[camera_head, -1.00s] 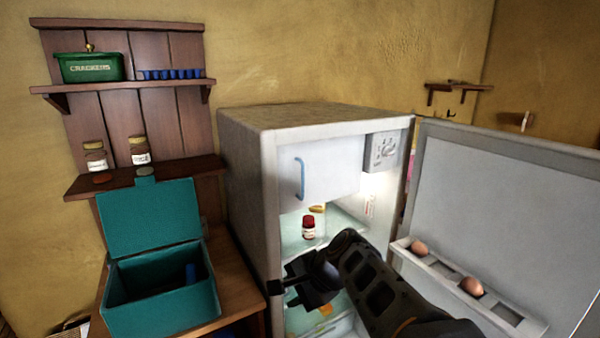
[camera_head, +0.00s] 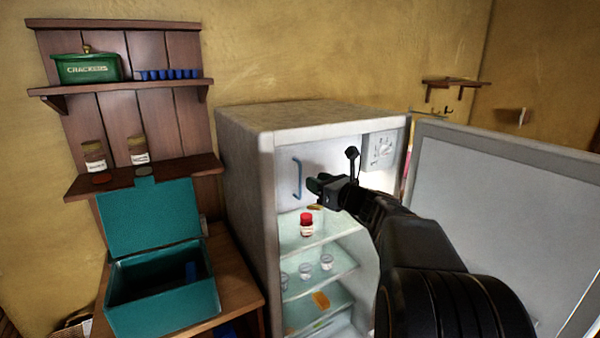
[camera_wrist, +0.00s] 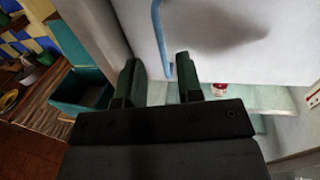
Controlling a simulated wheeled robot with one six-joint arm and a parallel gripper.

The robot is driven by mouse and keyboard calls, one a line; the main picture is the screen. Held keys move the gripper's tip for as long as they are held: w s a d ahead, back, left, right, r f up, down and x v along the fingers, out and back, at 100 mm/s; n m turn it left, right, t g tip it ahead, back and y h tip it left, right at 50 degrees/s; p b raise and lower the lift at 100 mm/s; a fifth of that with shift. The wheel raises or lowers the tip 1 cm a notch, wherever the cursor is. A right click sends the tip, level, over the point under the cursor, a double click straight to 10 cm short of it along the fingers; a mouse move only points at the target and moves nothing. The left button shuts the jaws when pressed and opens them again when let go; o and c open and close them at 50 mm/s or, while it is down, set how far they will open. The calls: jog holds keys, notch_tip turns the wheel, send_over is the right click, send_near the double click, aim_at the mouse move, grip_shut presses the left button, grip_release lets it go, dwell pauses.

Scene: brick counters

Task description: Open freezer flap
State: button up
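The freezer flap (camera_head: 335,160) is a white panel at the top inside the open fridge. It looks shut. Its blue vertical handle (camera_head: 297,179) is at the left side of the flap. My gripper (camera_head: 313,187) is in front of the flap, a little right of the handle's lower end. In the wrist view my gripper (camera_wrist: 158,75) is open, its two green-padded fingers apart with nothing between them. The handle (camera_wrist: 160,40) shows just beyond the fingertips, lined up between them. I cannot tell whether the fingers touch the flap.
The fridge door (camera_head: 500,210) stands wide open at right. A red-capped jar (camera_head: 306,225) and several small glasses stand on the fridge shelves below the flap. A teal box (camera_head: 160,295) with a raised lid is on the wooden table at left.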

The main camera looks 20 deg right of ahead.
jog(key=p, duration=0.1)
send_over(300, 195)
jog(key=shift+w+d, duration=0.1)
jog(key=shift+w, duration=0.15)
grip_shut()
dwell(0.3)
